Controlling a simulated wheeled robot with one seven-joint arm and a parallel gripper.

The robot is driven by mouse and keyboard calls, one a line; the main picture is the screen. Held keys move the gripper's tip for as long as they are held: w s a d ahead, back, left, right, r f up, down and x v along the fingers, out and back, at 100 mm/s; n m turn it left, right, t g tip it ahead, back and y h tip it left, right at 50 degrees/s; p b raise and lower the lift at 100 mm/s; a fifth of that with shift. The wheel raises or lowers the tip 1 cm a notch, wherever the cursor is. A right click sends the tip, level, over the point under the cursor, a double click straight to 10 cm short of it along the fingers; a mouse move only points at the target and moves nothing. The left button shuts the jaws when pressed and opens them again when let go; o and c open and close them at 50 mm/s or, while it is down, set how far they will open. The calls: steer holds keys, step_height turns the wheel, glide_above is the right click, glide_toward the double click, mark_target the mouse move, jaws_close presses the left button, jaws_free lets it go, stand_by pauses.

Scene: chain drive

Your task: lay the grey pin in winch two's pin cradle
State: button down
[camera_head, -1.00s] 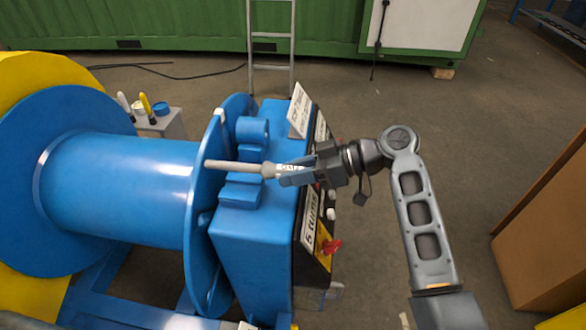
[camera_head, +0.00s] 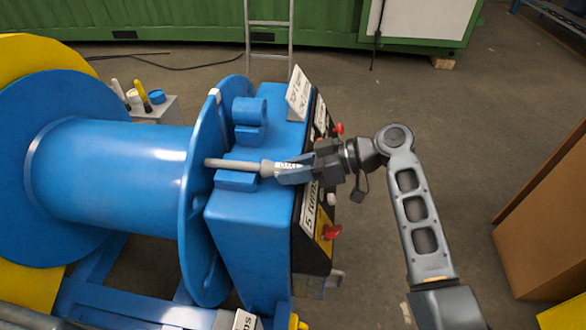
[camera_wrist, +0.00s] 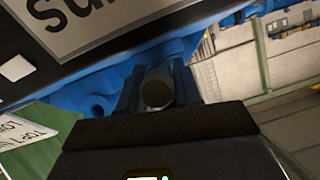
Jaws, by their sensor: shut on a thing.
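The grey pin (camera_head: 235,164) lies level, its thin end pointing left over the top of the blue winch housing. My gripper (camera_head: 283,171) is shut on its thicker right end. The pin cradle (camera_head: 236,180) is a pair of blue blocks on the housing. The pin runs across it, between the blocks as seen from above; I cannot tell whether it touches the cradle floor. In the wrist view the pin's round end (camera_wrist: 157,91) shows between my two dark fingers. Whether this winch is number two is not readable.
A blue drum (camera_head: 110,175) with a large flange (camera_head: 205,235) stands left of the housing. A blue bracket (camera_head: 249,120) rises behind the cradle. Labelled plates and red knobs (camera_head: 331,232) line the right face. A brown box (camera_head: 545,235) stands at far right, with free floor between.

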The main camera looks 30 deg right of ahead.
steer(key=shift+f, duration=0.15)
steer(key=c, duration=0.7)
jaws_free()
